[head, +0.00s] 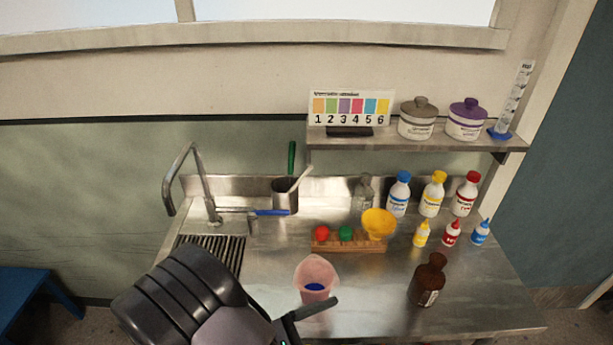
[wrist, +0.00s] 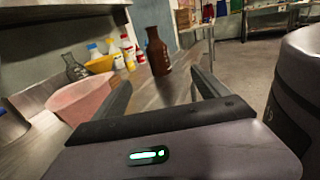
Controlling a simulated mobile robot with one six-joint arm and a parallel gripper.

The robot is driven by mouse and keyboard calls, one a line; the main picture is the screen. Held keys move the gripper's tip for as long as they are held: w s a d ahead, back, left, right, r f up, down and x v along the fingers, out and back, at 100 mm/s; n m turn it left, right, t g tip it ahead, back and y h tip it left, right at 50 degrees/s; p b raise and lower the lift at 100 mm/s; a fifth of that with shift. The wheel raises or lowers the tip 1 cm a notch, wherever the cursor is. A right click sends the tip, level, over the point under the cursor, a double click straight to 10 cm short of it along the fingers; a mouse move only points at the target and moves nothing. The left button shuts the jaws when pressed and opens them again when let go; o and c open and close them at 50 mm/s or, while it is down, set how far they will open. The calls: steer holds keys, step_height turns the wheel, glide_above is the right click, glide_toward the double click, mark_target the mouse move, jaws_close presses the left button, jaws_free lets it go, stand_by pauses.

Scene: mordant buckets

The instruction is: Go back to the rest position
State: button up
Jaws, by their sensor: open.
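My gripper (wrist: 158,98) is open and empty in the wrist view, with its two dark fingers apart. In the head view my dark arm fills the lower left, and a finger reaches close to the pink beaker. The pink beaker (head: 316,272) stands on the steel counter (head: 380,290) with something blue in it. It also shows just left of the fingers in the wrist view (wrist: 82,98). A brown bottle (head: 430,280) stands upright to the right on the counter; in the wrist view it (wrist: 157,50) appears beyond the fingers.
A wooden rack (head: 350,245) with red and green pieces and a yellow funnel (head: 379,223) stands behind the beaker. Several bottles line the back right. A sink tap (head: 205,190) and a metal pot (head: 285,197) are at the left. A shelf (head: 410,142) holds jars above.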

steer(key=s+d+r+m+g+y+b, duration=0.1)
steer(key=s+d+r+m+g+y, duration=0.6)
steer(key=m+g, duration=0.45)
step_height(320, 180, up, 10)
steer(key=a+m+t+y+b, duration=0.1)
steer(key=a+m+t+y, duration=0.1)
steer(key=m+t+y, duration=0.8)
steer(key=m+y, duration=0.1)
steer(key=m, duration=0.4)
steer(key=shift+r+b, duration=0.15)
steer(key=shift+b, duration=0.15)
steer(key=shift+w+m, duration=0.1)
steer(key=shift+m, duration=0.15)
